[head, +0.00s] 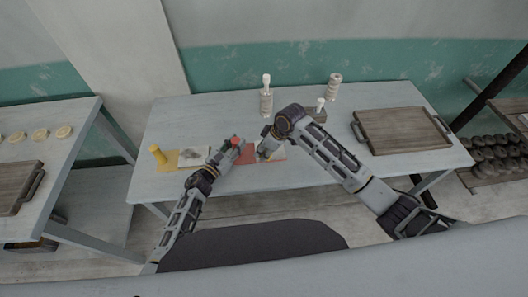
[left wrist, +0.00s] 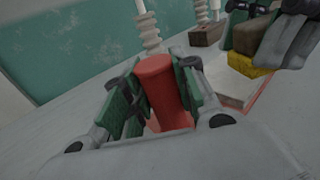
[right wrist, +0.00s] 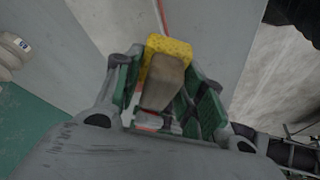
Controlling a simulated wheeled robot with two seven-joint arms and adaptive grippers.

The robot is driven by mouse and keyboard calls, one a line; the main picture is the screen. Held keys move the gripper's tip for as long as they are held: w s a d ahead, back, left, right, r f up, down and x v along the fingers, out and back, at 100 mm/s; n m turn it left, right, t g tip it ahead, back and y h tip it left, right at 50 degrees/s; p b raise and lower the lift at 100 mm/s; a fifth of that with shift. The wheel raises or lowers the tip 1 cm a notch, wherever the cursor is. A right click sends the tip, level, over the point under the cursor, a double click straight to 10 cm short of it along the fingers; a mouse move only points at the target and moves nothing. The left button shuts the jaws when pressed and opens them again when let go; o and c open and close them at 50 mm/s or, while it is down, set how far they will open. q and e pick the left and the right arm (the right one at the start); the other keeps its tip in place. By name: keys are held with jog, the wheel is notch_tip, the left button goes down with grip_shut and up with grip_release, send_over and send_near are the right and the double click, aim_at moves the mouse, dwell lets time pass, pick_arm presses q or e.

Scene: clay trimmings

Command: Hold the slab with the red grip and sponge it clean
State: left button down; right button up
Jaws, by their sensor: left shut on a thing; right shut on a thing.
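The red grip (left wrist: 165,88) stands upright between the fingers of my left gripper (left wrist: 160,95), which is shut on it. In the head view its top (head: 235,140) shows at my left gripper. The pale slab (left wrist: 232,86) lies just right of the grip on a red mat (head: 254,153). My right gripper (right wrist: 165,100) is shut on a sponge block with a brown back (right wrist: 163,82) and a yellow sponge face (left wrist: 249,64). The sponge is over the slab's far part; I cannot tell whether it touches. My right arm hides part of the slab in the head view.
A yellow grip (head: 158,154) and another slab (head: 192,153) on a yellow mat lie to the left. Bottles (head: 266,101) (head: 334,88) and a brown block with a white-topped item (head: 319,109) stand behind. A wooden tray (head: 403,132) is at the right.

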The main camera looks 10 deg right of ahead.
jog(key=shift+r, duration=2.55)
pick_arm(q)
jog(key=c, duration=1.1)
grip_release()
jog(key=shift+o, duration=0.2)
jog(key=shift+s, duration=0.1)
jog(key=shift+v, duration=5.75)
jog(key=shift+s+a, duration=0.1)
jog(key=shift+s, duration=0.05)
jog(key=shift+a+r, duration=0.1)
